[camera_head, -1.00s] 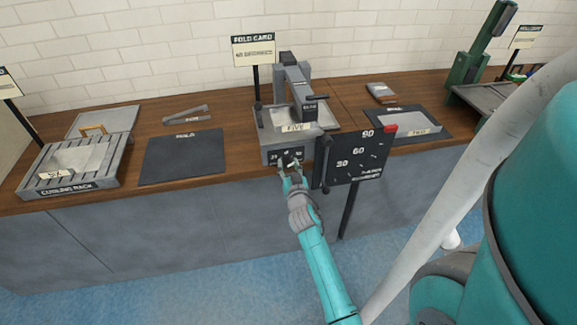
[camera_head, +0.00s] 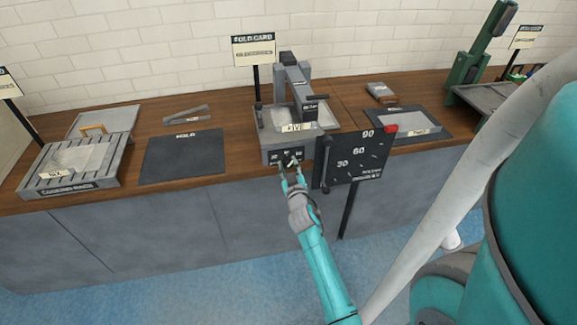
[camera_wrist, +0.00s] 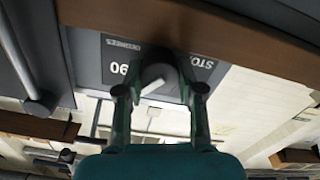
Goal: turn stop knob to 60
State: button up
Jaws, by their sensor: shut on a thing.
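In the wrist view, which is upside down, the pointer slants to the lower left. The 90 mark shows beside the knob; the 60 mark cannot be made out there. In the head view, my gripper (camera_head: 292,170) reaches the panel from below and partly covers it.
A cooling rack (camera_head: 105,170) and a dark mat (camera_head: 184,160) lie to the left. The floor in front is clear.

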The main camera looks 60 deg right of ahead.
jog(key=o, duration=1.1)
jog(key=shift+o, duration=0.2)
jog(key=v, duration=1.2)
